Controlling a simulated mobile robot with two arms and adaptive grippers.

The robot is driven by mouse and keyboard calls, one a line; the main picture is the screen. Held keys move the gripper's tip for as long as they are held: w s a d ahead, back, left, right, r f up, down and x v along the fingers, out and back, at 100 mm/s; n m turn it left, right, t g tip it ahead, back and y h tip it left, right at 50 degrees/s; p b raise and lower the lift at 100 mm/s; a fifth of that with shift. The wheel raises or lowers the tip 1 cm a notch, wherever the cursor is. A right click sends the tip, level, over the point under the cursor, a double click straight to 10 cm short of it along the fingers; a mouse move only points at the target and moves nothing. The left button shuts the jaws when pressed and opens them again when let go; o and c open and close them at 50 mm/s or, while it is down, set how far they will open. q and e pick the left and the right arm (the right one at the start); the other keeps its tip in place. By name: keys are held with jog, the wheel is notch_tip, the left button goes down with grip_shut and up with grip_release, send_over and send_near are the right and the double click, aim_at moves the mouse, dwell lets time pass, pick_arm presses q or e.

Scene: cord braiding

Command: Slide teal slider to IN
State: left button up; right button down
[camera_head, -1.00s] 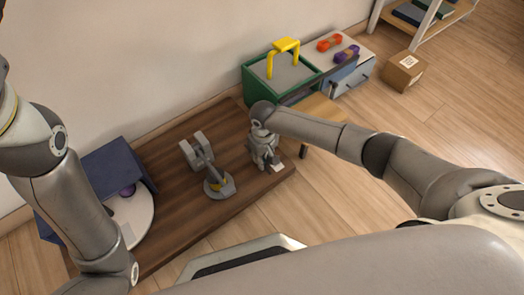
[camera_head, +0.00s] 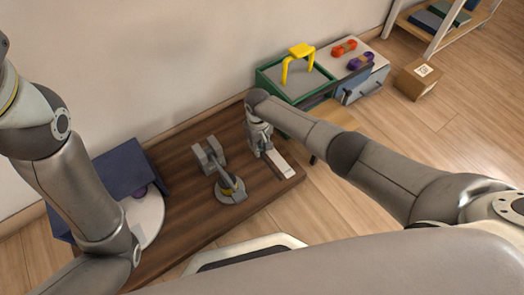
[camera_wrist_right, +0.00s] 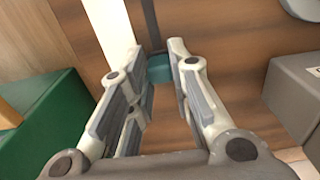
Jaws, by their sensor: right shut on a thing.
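The teal slider (camera_wrist_right: 160,68) shows in the right wrist view as a small teal block between my right fingertips (camera_wrist_right: 163,60). The fingers are shut on it and hide its sides. A dark slot (camera_wrist_right: 150,25) runs on beyond it, beside a pale strip (camera_wrist_right: 108,30). In the head view my right gripper (camera_head: 263,148) points down at the far, wall-side part of a pale track (camera_head: 280,166) on the brown tabletop. The slider is hidden there, and I can read no IN mark. My left arm comes in at the left; its gripper is out of view.
A grey clamp-like stand (camera_head: 208,156) and a round grey base with a yellow part (camera_head: 230,190) stand left of the track. A blue box (camera_head: 118,170) and white disc (camera_head: 148,215) are farther left. A green box with a yellow handle (camera_head: 299,52) stands behind my right arm.

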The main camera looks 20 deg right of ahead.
jog(key=shift+d, duration=0.1)
jog(key=c, duration=1.3)
grip_release()
notch_tip(320, 180, up, 12)
